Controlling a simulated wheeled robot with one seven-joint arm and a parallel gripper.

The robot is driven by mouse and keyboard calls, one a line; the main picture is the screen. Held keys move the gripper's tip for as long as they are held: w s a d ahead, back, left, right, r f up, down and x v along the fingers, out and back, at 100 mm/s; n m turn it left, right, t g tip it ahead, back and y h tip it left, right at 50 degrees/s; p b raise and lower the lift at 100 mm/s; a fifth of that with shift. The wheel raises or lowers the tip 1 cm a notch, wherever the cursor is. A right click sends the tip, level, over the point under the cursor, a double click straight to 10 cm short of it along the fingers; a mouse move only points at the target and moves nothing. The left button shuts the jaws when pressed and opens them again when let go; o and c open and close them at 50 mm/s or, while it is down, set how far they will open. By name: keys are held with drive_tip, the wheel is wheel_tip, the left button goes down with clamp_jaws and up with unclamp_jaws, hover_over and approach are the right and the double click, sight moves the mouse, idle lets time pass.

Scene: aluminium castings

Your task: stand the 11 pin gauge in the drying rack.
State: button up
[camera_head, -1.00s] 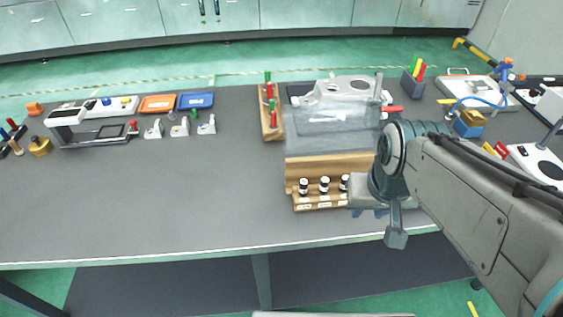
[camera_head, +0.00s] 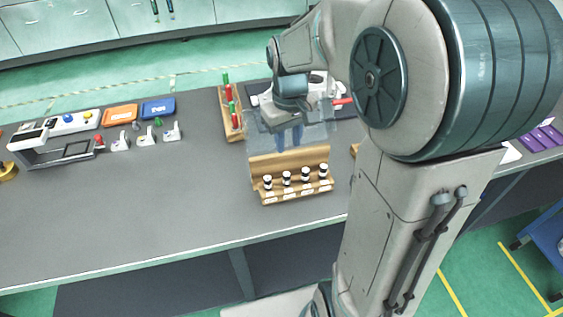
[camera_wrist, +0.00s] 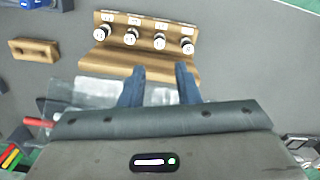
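Several pin gauges with black and white round tops stand in a wooden stepped holder (camera_head: 328,183), labels along its front edge. The holder also shows in the wrist view (camera_wrist: 85,58). I cannot read surely which gauge is the 11; one whose top may read 11 (camera_wrist: 130,38) is second from left in the wrist view. My gripper (camera_wrist: 160,78) is open and empty, its two blue fingers apart over the holder's back board, short of the gauges. In the head view my gripper (camera_head: 288,138) is above and behind the holder. I cannot tell surely which thing is the drying rack.
A clear sheet or cover (camera_head: 318,135) lies behind the holder. A wooden stand (camera_head: 238,133) with red and green handled gauges is to its left. The grey table's front left (camera_head: 130,210) is clear.

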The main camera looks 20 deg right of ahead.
sight(287, 174)
wheel_tip(287, 174, down, 8)
drive_tip(key=shift+f, duration=0.25)
drive_tip(key=shift+w+f+p, duration=0.2)
drive_tip(key=shift+f+p, duration=0.1)
drive_tip(key=shift+f, duration=1.05)
drive_tip(key=shift+w+f+p, duration=0.15)
drive_tip(key=shift+f+p, duration=0.1)
drive_tip(key=shift+f, duration=1.05)
clamp_jaws()
